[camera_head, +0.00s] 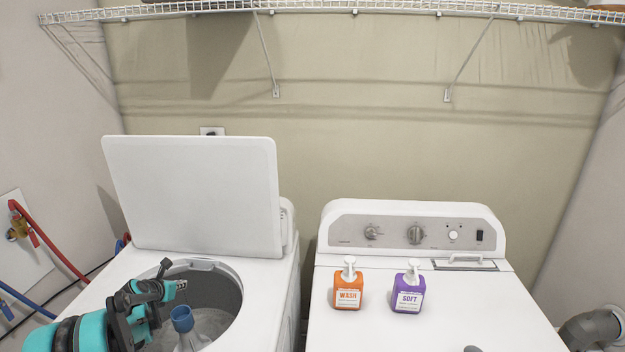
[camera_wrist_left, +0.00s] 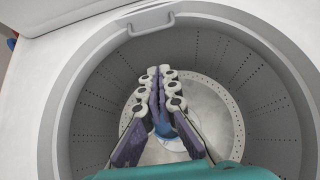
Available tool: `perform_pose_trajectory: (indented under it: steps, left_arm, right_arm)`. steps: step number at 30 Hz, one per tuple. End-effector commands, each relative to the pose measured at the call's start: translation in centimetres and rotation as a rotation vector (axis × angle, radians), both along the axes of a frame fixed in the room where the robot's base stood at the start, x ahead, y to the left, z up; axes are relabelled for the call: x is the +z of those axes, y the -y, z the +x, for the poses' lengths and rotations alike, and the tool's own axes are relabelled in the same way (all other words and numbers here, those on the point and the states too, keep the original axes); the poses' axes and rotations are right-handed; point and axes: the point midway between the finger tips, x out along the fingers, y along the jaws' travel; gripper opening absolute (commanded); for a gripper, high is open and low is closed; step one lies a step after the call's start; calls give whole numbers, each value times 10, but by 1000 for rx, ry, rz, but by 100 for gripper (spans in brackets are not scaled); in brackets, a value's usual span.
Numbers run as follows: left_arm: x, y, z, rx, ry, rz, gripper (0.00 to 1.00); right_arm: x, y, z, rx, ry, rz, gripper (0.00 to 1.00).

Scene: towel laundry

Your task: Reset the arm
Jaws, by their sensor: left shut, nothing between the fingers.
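My left arm (camera_head: 92,333) comes in from the lower left, turquoise and black. Its gripper (camera_head: 180,285) is over the left side of the open washer tub (camera_head: 218,291), shut and empty. In the left wrist view the two fingers (camera_wrist_left: 157,72) point up the picture with their tips together, over the perforated drum (camera_wrist_left: 240,75). The washer's blue-topped centre post (camera_head: 182,318) stands beside the gripper in the head view and is partly hidden behind the fingers in the wrist view. My right gripper is not in view.
The washer lid (camera_head: 195,195) stands open. On the white dryer (camera_head: 450,315) to the right are an orange WASH bottle (camera_head: 347,291) and a purple SOFT bottle (camera_head: 407,293). A wire shelf (camera_head: 330,7) runs along the wall. Hoses (camera_head: 40,230) are at left, a duct (camera_head: 592,328) at right.

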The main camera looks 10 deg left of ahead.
Motion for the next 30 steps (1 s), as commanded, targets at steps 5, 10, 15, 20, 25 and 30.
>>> perform_pose_trajectory:
  steps: [5, 10, 15, 20, 25, 30]
  left_arm:
    - [39, 63, -12, -230, -55, 232, 0]
    - [82, 150, -50, -603, -124, 603, 0]
    - [110, 226, -107, -992, -166, 979, 0]
    - [118, 284, -172, -1363, -179, 1331, 0]
    - [110, 328, -243, -1757, -163, 1701, 0]
    - [92, 350, -299, -2074, -129, 2004, 0]
  right_arm:
    - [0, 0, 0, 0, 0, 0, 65]
    - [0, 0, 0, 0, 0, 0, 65]
    - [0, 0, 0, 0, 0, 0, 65]
    - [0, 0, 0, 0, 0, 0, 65]
    - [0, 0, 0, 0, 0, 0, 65]
    - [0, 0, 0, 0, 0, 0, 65]
